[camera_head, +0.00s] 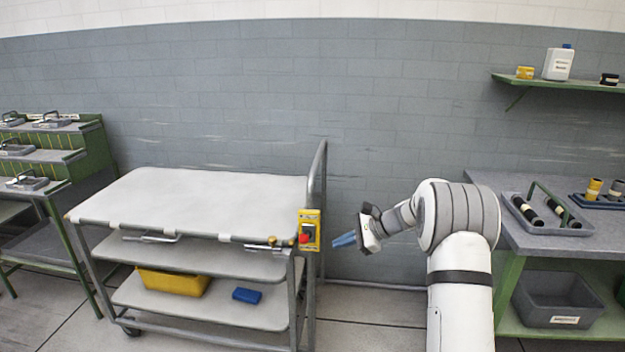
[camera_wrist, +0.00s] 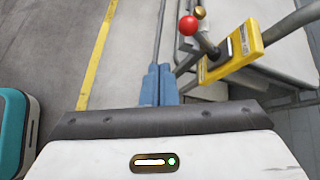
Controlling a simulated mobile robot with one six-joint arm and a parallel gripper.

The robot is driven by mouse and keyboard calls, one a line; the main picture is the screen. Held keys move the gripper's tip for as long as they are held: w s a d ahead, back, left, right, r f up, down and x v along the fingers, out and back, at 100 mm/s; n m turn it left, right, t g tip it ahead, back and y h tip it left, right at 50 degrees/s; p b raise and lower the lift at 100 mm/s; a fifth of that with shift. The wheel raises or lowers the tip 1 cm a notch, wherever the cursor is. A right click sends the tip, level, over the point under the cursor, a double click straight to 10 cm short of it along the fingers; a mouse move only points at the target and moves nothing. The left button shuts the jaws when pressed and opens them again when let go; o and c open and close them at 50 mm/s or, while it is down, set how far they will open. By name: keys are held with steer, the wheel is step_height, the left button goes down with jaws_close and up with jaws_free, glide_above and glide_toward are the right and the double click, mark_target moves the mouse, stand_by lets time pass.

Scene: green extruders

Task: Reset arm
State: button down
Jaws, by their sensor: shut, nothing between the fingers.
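My gripper (camera_head: 344,240) is at the middle of the head view, at the end of my white arm, and points left. Its blue fingers are together and hold nothing. In the wrist view the blue fingers (camera_wrist: 158,85) stand side by side, shut. The gripper is just right of a yellow control box (camera_head: 310,230) on the cart's upright post, apart from it. That box has a red knob on its left side. In the wrist view the yellow box (camera_wrist: 230,52) and red knob (camera_wrist: 188,25) lie ahead and to the right of the fingers.
A grey cart (camera_head: 190,200) with several shelves stands left of my arm, its top bare. A yellow bin (camera_head: 172,282) and a blue block (camera_head: 247,295) sit on its bottom shelf. A workbench (camera_head: 490,198) with trays is at right. A green stepped rack (camera_head: 88,140) is at far left.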

steer(key=s+a+r+n+g+h+p, duration=0.1)
steer(key=s+a+r+n+h, duration=0.2)
steer(key=s+r, duration=0.65)
steer(key=s+d+r+n+h+p, duration=0.1)
steer(key=s+n, duration=0.3)
steer(key=s, duration=0.6)
steer(key=s+d+r+n+h+p, duration=0.1)
steer(key=s+n+h, duration=0.3)
steer(key=s, duration=0.7)
steer(key=s+d+r+n+h+p, duration=0.1)
steer(key=s+n, duration=0.4)
steer(key=s, duration=0.5)
steer(key=d+h+p, duration=0.1)
steer(key=d, duration=0.1)
steer(key=shift+s+d+r+h, duration=0.3)
steer(key=shift+d+r+h, duration=0.05)
steer(key=shift+r+h, duration=0.05)
